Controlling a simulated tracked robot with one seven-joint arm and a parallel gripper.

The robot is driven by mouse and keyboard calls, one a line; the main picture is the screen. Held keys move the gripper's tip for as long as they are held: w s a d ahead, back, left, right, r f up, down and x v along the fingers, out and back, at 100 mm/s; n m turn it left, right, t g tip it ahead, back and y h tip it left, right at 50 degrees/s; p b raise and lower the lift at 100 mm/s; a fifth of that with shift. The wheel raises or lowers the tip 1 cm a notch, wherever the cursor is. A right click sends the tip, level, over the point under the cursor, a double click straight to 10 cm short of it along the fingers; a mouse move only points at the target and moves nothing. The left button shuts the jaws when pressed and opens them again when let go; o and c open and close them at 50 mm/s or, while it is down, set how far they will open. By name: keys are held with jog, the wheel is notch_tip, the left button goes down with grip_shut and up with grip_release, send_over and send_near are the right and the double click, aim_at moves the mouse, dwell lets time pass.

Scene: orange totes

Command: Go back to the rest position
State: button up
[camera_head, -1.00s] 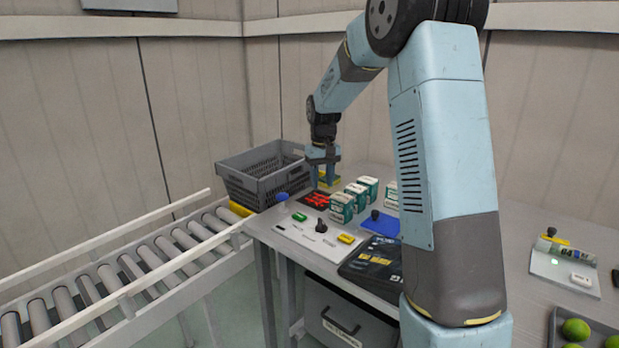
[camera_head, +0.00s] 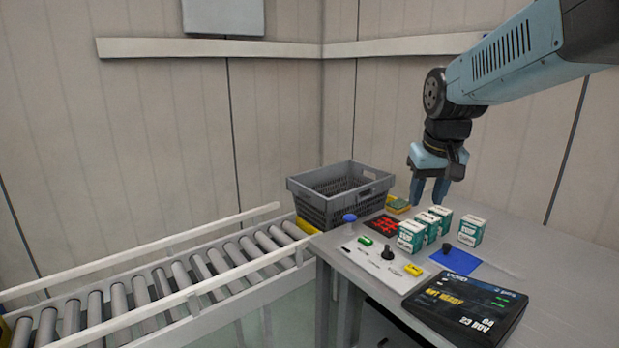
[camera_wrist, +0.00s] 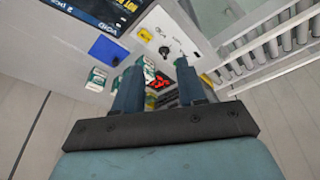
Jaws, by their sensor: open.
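My gripper (camera_head: 431,190) is open and empty. It hangs fingers down above the back of the table, over the row of green-and-white boxes (camera_head: 411,236), apart from them. In the wrist view my two dark fingers (camera_wrist: 157,88) stand apart with nothing held between them, and the boxes and a red-marked pad show beyond them. My arm reaches in from the upper right of the head view.
A grey crate (camera_head: 316,203) stands at the table's back left corner, beside a roller conveyor (camera_head: 190,270). A control panel (camera_head: 378,265), a blue pad (camera_head: 455,261) and a black display (camera_head: 466,305) lie on the table. Its right side (camera_head: 560,285) looks clear.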

jog(key=s+f+t, duration=0.1)
jog(key=s+t, duration=0.1)
jog(key=s, duration=1.3)
jog(key=shift+m, duration=0.3)
jog(key=shift+s, duration=0.1)
jog(key=shift+c, duration=0.5)
